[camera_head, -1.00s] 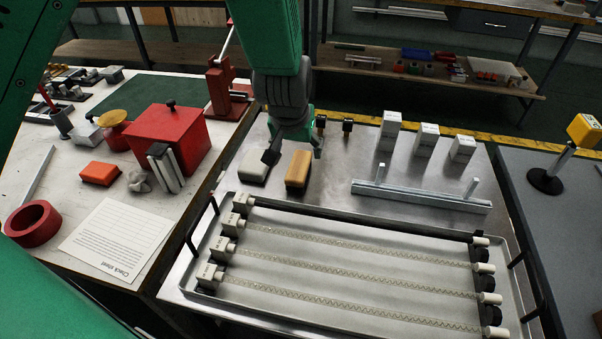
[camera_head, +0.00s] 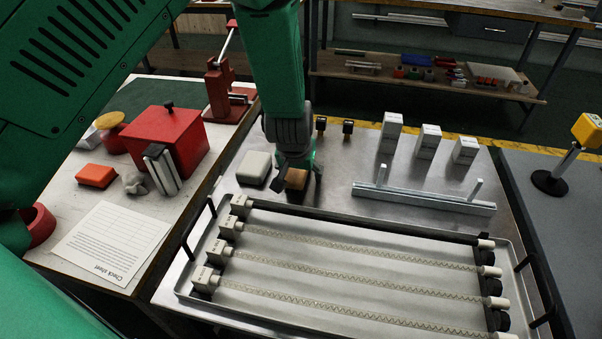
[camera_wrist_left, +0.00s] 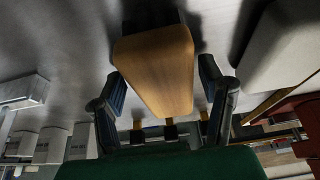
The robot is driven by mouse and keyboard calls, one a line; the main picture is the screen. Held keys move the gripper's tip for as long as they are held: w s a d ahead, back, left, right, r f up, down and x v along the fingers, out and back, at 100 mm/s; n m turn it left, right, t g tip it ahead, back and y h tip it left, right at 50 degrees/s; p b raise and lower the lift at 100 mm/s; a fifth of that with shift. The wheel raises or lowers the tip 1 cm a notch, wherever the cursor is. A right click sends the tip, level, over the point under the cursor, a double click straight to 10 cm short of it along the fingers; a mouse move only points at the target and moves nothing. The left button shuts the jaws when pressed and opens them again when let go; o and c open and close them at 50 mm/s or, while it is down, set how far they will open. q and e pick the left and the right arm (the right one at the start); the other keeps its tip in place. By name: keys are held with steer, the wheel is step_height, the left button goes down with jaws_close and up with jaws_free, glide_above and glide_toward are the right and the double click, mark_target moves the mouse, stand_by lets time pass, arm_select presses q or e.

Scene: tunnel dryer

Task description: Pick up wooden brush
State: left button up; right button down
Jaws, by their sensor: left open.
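The wooden brush (camera_head: 297,179) is a tan block on the metal table, partly hidden by my left gripper in the head view. My left gripper (camera_head: 298,169) is open, low over the brush, with one finger on each side of it. In the left wrist view the brush (camera_wrist_left: 157,70) lies between the two open fingers of the gripper (camera_wrist_left: 163,100), with a gap visible at each side. The brush's underside is hidden. My right gripper is not in view.
A pale block (camera_head: 254,167) lies just left of the brush. A tray (camera_head: 330,217) with several glass tubes is in front. A metal rail (camera_head: 423,199) and white boxes (camera_head: 428,141) stand to the right. A red box (camera_head: 165,138) sits on the left table.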

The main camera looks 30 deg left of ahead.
arm_select(q)
steer(key=shift+a, duration=0.1)
steer(key=shift+a+f, duration=0.15)
steer(key=shift+a, duration=0.05)
steer(key=shift+c, duration=0.8)
steer(key=c, duration=1.1)
steer(key=shift+d, duration=0.15)
steer(key=shift+c, duration=0.2)
step_height(320, 180, up, 10)
steer(key=shift+r+p, duration=0.15)
steer(key=shift+p, duration=0.85)
